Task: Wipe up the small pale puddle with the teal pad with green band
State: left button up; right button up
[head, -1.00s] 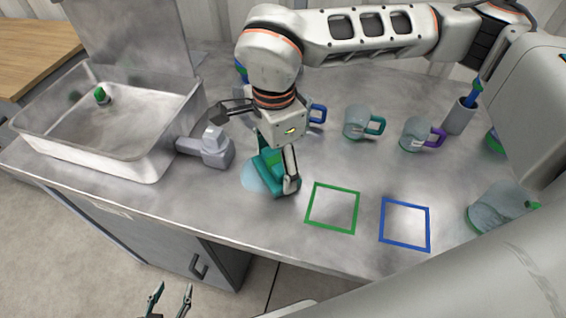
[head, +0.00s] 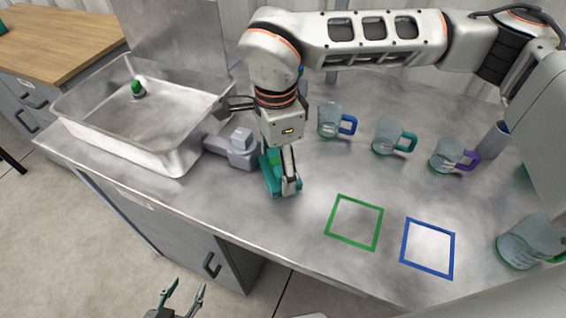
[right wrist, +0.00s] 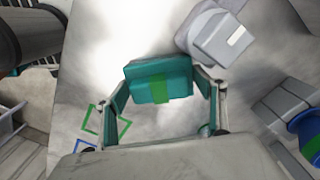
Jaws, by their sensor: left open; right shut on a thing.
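The teal pad with green band (head: 272,185) is on the steel counter, in the shut fingers of my right gripper (head: 284,178). In the right wrist view the pad (right wrist: 145,84) spans between the two fingertips, its green band (right wrist: 163,90) facing the camera. I see no pale puddle in either current view; whether it is under the pad or gone I cannot tell. My left gripper (head: 178,298) is open and empty, low at the bottom of the head view, in front of the counter.
A grey block-like fixture (head: 236,146) stands close to the pad's left, beside the steel basin (head: 180,160). Mugs with blue (head: 330,120), teal (head: 390,138) and purple (head: 450,155) handles stand behind right. Green (head: 355,243) and blue (head: 427,270) square outlines mark clear counter.

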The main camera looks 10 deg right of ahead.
aim_at(266, 163)
jog(key=shift+w+a+r, duration=0.2)
jog(key=shift+w+a, duration=0.45)
jog(key=shift+a, duration=0.1)
jog(key=shift+c, duration=1)
jog(key=shift+w+a+r+t, duration=0.2)
jog(key=shift+w+a+t, duration=0.05)
jog(key=shift+a+t, duration=0.05)
jog(key=shift+w+a+r, duration=0.1)
jog(key=shift+r, duration=0.1)
jog(key=shift+s+d+r+p, duration=0.1)
jog(key=shift+s+d+p, duration=0.35)
jog(key=shift+d+p, duration=0.35)
pick_arm(q)
jog(key=shift+w+a+r+t, duration=0.15)
jog(key=shift+w+r, duration=0.1)
jog(key=shift+r, duration=0.35)
jog(key=shift+w+r+t, duration=0.15)
jog(key=shift+w+r, duration=0.1)
jog(key=shift+r, duration=0.35)
pick_arm(e)
jog(key=shift+s+d, duration=0.2)
